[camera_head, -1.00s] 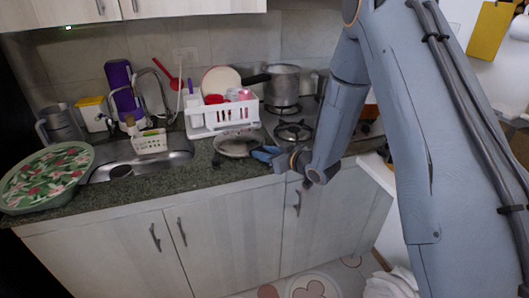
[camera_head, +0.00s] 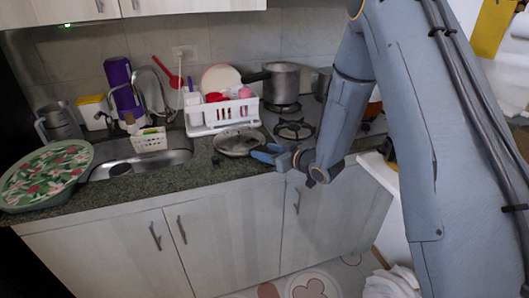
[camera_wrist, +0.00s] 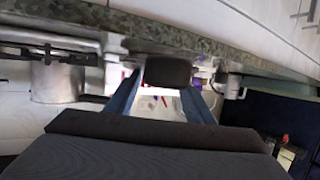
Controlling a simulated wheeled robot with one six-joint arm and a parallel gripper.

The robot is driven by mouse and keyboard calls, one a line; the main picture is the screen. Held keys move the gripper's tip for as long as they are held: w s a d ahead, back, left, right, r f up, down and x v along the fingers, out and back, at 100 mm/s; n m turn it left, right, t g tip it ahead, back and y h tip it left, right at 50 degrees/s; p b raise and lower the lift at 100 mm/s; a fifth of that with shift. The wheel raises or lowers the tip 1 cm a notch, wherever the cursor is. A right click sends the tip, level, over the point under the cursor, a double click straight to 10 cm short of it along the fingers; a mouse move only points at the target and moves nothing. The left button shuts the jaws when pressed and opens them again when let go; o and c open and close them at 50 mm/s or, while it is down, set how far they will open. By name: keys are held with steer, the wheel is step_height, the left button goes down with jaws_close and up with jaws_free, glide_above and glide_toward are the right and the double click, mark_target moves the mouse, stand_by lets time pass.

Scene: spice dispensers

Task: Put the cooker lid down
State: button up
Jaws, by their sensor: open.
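The cooker lid (camera_head: 238,142) is a round, greyish metal lid. In the head view it lies on the green-black counter in front of the white dish rack. My gripper (camera_head: 262,152) is at its right edge, with blue fingers pointing left. In the wrist view my gripper (camera_wrist: 165,84) is open, with its fingers spread. A dark block (camera_wrist: 168,71) shows between the fingertips; it may be the lid's handle, and I cannot tell whether they touch. The metal cooker pot (camera_head: 283,83) stands behind on the stove.
The white dish rack (camera_head: 222,114) with cups is just behind the lid. A gas burner (camera_head: 294,130) lies to the right. A sink (camera_head: 170,161) and a green floral tray (camera_head: 45,176) are to the left. The counter's front edge runs close below my gripper.

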steer(key=s+d+r+m+g+h+b, duration=0.1)
steer(key=s+d+m+g+h+b, duration=0.2)
steer(key=s+d+h, duration=0.85)
steer(key=s+d+m+g+y, duration=0.1)
steer(key=s+m+g, duration=0.1)
steer(key=s, duration=0.8)
steer(key=s+d+r+m+g+y, duration=0.1)
steer(key=s+g, duration=0.4)
steer(key=s, duration=0.6)
steer(key=shift+d+r+m+p, duration=0.2)
steer(key=shift+d+m+p, duration=0.25)
steer(key=shift+d+m, duration=0.3)
